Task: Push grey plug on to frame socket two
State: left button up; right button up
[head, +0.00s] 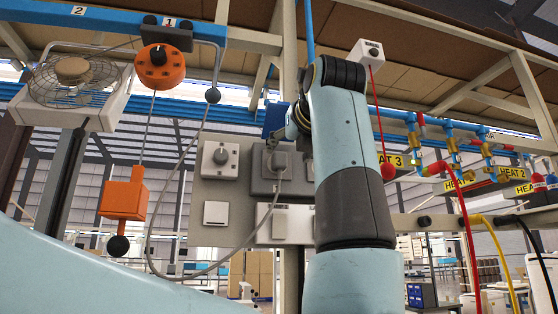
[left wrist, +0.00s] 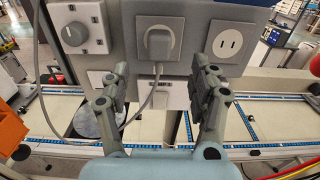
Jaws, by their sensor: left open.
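The grey plug (head: 277,162) is at a socket on the grey wall panel, with its grey cord hanging from it; it also shows in the left wrist view (left wrist: 158,42). To its right there, an empty two-slot socket (left wrist: 228,43) shows. My left gripper (left wrist: 161,82) is open, its fingers apart on either side below the plug, with nothing seen between them. In the head view my left arm partly hides the gripper and the panel's right side. Labels 2 and 1 are on the blue beam (head: 120,18); I cannot tell which socket is frame socket two. My right gripper is not in view.
A dial (left wrist: 74,34) and switches sit beside the socket. The grey cord (head: 150,235) loops left. An orange box (head: 124,194) hangs at left below an orange knob unit (head: 160,66). A wire-guarded fan (head: 74,80) is at upper left. Coloured pipes run at right.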

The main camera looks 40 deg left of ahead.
aim_at(282, 160)
pick_arm(q)
jog(key=p+x, duration=0.2)
jog(key=x, duration=0.5)
jog(key=shift+w+a+p, duration=0.3)
jog(key=shift+a, duration=0.1)
dwell(0.8)
grip_shut()
jog(key=shift+d+f, duration=0.1)
jog(key=shift+d, duration=0.05)
